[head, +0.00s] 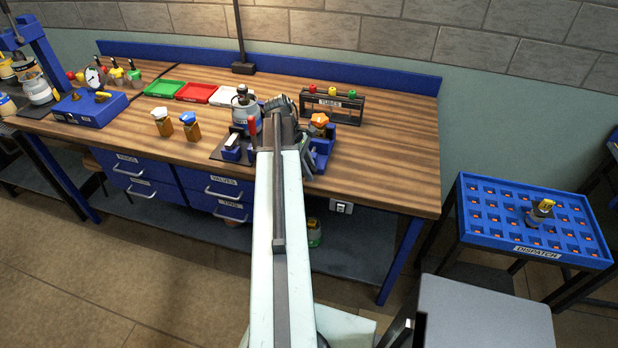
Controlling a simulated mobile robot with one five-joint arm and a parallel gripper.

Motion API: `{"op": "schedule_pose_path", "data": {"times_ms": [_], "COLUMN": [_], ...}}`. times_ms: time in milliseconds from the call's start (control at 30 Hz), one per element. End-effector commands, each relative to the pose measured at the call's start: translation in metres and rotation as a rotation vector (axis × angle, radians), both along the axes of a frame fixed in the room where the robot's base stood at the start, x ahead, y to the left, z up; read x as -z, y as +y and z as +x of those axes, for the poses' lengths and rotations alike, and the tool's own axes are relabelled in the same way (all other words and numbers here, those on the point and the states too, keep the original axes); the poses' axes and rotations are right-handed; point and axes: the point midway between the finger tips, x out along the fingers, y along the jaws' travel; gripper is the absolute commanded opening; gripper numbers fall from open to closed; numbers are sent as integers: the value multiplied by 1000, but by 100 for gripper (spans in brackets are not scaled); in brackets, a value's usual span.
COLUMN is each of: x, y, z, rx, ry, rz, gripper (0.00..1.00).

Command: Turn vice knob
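A blue vice-like fixture (322,146) stands near the front edge of the wooden bench, partly hidden behind my arm. An orange lobed knob (319,120) sits at its top, just right of my arm's end. My arm reaches from the bottom of the view over the bench. My gripper (279,103) is dark and small at its far end, left of the orange knob and apart from it in the picture. Its fingers cannot be made out, so whether it is open or shut does not show.
A rack marked TUBES (332,104) stands behind the knob. A grey canister (245,112) and red handle (253,132) are left of my arm. Coloured trays (194,92) lie farther left. The bench's right end (400,150) is clear. A blue DISPATCH tray (480,210) stands right.

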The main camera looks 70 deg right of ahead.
Motion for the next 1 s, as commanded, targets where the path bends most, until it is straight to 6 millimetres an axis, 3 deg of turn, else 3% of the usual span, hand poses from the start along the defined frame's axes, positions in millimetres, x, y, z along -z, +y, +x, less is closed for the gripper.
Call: {"op": "schedule_pose_path", "data": {"times_ms": [200, 300, 333, 667, 1000], "x": [-1, -1, -1, -1, 1], "y": [0, 0, 0, 0, 2], "z": [0, 0, 0, 0, -2], "rx": [0, -1, -1, 0, 1], "ry": [0, 0, 0, -31, -245], "rz": [-1, -1, -1, 2, 14], "gripper": [29, 1, 0, 0, 0]}}
